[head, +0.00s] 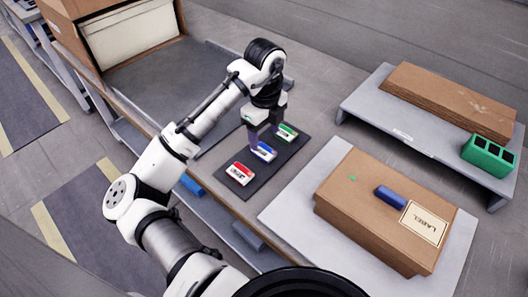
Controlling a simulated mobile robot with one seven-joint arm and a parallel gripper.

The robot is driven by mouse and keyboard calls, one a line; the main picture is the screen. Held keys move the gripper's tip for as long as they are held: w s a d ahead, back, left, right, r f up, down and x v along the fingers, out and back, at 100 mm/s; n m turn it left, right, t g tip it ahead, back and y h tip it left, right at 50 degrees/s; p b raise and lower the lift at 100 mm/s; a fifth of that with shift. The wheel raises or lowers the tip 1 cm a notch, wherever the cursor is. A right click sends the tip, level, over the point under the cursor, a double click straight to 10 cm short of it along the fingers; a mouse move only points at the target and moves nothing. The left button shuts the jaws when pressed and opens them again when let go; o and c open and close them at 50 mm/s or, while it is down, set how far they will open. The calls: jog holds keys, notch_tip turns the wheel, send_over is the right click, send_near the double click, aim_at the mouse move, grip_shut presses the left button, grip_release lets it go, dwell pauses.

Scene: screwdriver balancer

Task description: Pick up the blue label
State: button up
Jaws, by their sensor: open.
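The blue label (264,152) is a small blue and white piece lying on a dark mat (255,181), between a red label (240,173) and a green label (286,132). My gripper (262,140) points down right over the blue label, its fingers at or close to it and hiding part of it. The gripper is open. Whether the fingers touch the label cannot be told from this view.
A cardboard box (362,235) with a dark blue block (390,197) and a "LABEL" sheet (423,222) stands right of the mat. A raised shelf at the back right holds flat cardboard (450,97) and a green container (488,155). An open box (130,35) stands back left.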

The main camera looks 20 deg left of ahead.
aim_at(264, 151)
jog(key=f, duration=0.3)
jog(key=f+p, duration=0.1)
jog(key=f, duration=0.1)
jog(key=shift+s+f, duration=0.1)
jog(key=shift+s, duration=0.2)
jog(key=c, duration=1.2)
